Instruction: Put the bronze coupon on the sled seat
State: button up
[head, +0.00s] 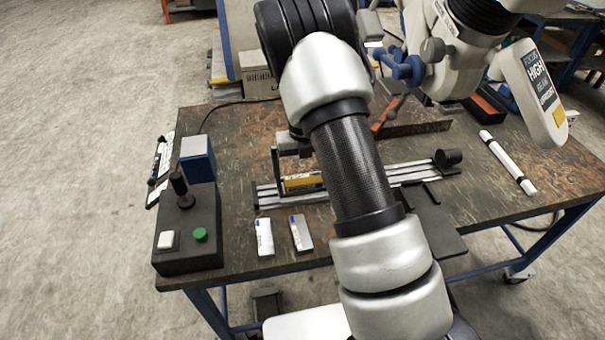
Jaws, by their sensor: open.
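The bronze coupon (303,181) is a small golden bar with a pale, blue-marked label. It appears to rest on the sled (394,175), a long pale metal rail assembly across the middle of the table. My gripper (300,193) points down at the left part of the sled, with the coupon showing beside its dark left finger. The gripper is open. My arm hides its right side and the middle of the sled, so I cannot tell whether the fingers touch the coupon or exactly how the coupon sits on the seat.
Two silvery coupons (264,237) (301,233) lie in front of the sled. A control box (188,240) with a joystick and green button stands at the left front, a blue box (197,160) behind it. A white tube (507,161) lies at right.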

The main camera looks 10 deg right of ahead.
notch_tip(320, 180, up, 12)
jog(key=p, duration=0.1)
notch_tip(320, 180, up, 8)
jog(key=n+t+y, duration=0.1)
jog(key=n, duration=0.6)
send_over(302, 178)
jog(key=s, duration=0.5)
jog(key=s+r+n+t, duration=0.2)
jog(key=s+r+n, duration=0.3)
jog(key=s+n, duration=0.7)
jog(key=s+r+n+t+h, duration=0.1)
jog(key=s+r+n, duration=0.5)
jog(key=s+n, duration=0.6)
jog(key=n+t, duration=0.1)
jog(key=n, duration=0.4)
jog(key=shift+t, duration=0.3)
